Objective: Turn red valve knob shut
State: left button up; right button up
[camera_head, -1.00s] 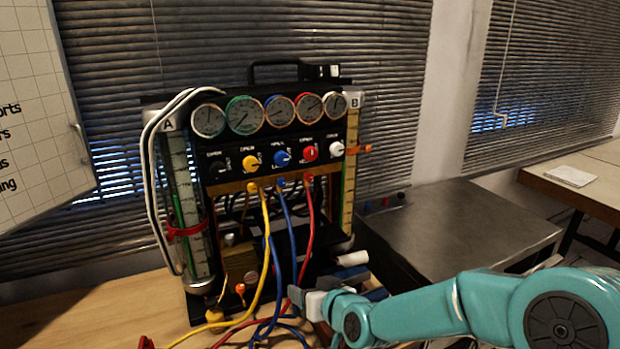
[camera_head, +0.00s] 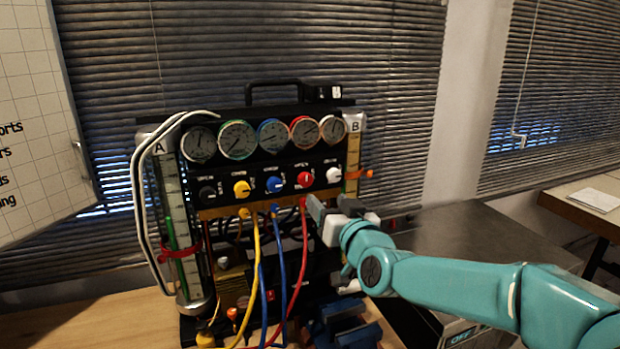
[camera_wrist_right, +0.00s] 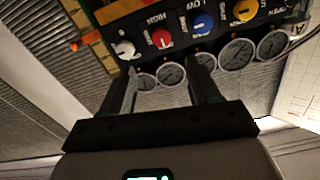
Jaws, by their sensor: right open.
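The red valve knob (camera_head: 305,179) is on the black panel of the gauge rig, between the blue knob (camera_head: 275,183) and the white knob (camera_head: 333,175). It also shows in the right wrist view (camera_wrist_right: 162,38), beyond the fingertips. My right gripper (camera_head: 328,206) is just below and in front of the red and white knobs in the head view, apart from them. In the right wrist view its two fingers (camera_wrist_right: 168,68) are spread with nothing between them. My left gripper is not in view.
A yellow knob (camera_head: 241,188) and several round gauges (camera_head: 273,135) share the rig. Yellow, blue and red hoses hang below the panel. A dark metal table (camera_head: 470,235) stands to the right. A white gridded board (camera_head: 35,130) is at the left.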

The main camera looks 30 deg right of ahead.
aim_at(307, 181)
jog(key=p+x, duration=0.3)
jog(key=x, duration=0.7)
jog(key=shift+w+a+p, duration=0.1)
jog(key=shift+w+p, duration=0.1)
jog(key=shift+p, duration=0.1)
jog(key=shift+w, duration=0.45)
jog(key=shift+a, duration=0.1)
jog(key=shift+d, duration=0.2)
jog(key=c, duration=0.7)
jog(key=shift+a, duration=0.1)
jog(key=c, duration=0.3)
